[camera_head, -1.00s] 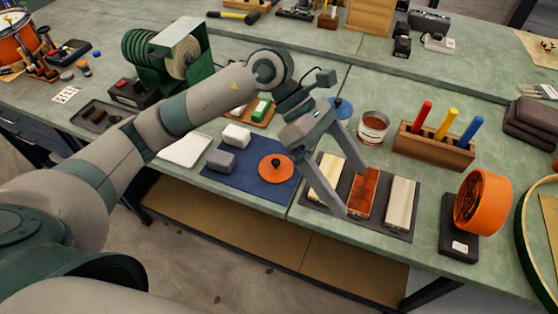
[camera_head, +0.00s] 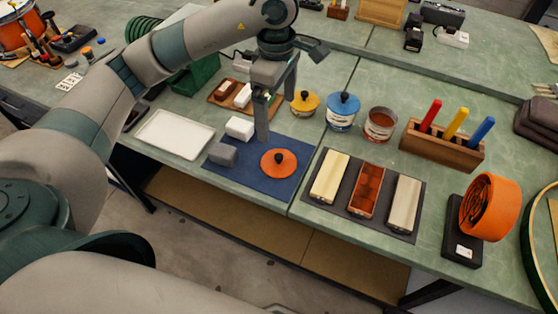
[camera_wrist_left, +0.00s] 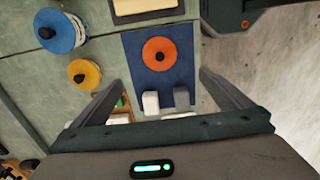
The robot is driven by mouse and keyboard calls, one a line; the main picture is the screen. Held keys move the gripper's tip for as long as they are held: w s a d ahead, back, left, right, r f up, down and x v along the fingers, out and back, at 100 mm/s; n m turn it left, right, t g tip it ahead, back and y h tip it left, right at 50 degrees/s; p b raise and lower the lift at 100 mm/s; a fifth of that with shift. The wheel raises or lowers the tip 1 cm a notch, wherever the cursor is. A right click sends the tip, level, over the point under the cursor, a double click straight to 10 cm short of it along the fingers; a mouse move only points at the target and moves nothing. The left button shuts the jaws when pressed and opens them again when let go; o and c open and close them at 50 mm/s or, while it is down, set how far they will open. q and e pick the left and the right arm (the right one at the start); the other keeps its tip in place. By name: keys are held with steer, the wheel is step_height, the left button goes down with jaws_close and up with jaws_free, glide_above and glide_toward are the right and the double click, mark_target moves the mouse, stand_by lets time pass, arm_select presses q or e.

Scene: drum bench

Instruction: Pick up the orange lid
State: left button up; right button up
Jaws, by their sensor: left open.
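The orange lid (camera_head: 279,163), a round disc with a dark knob, lies flat on a blue mat (camera_head: 262,189) near the bench's front edge. It also shows in the left wrist view (camera_wrist_left: 167,55), ahead of the fingers and apart from them. My left gripper (camera_head: 275,117) is open and empty, above the far edge of the mat and behind the lid. Its two fingers also frame the left wrist view (camera_wrist_left: 160,85). My right gripper does not show.
A white block (camera_head: 240,128) and a grey block (camera_head: 222,154) sit on the mat left of the lid. Behind stand a yellow-lidded tin (camera_head: 304,104), a blue-lidded tin (camera_head: 342,112) and an open tin (camera_head: 380,124). A dark tray (camera_head: 323,196) with three bars lies right.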

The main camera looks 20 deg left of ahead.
arm_select(q)
steer(key=p, duration=0.4)
glide_above(279, 156)
steer(key=f, duration=1.1)
steer(key=shift+a, duration=0.25)
steer(key=shift+f, duration=0.5)
steer(key=f+p, duration=0.2)
steer(key=shift+d+p, duration=0.2)
steer(key=shift+p, duration=0.1)
step_height(279, 156, down, 2)
steer(key=shift+f+p, duration=0.1)
steer(key=shift+p, duration=0.35)
steer(key=shift+f, duration=0.5)
steer(key=c, duration=1.1)
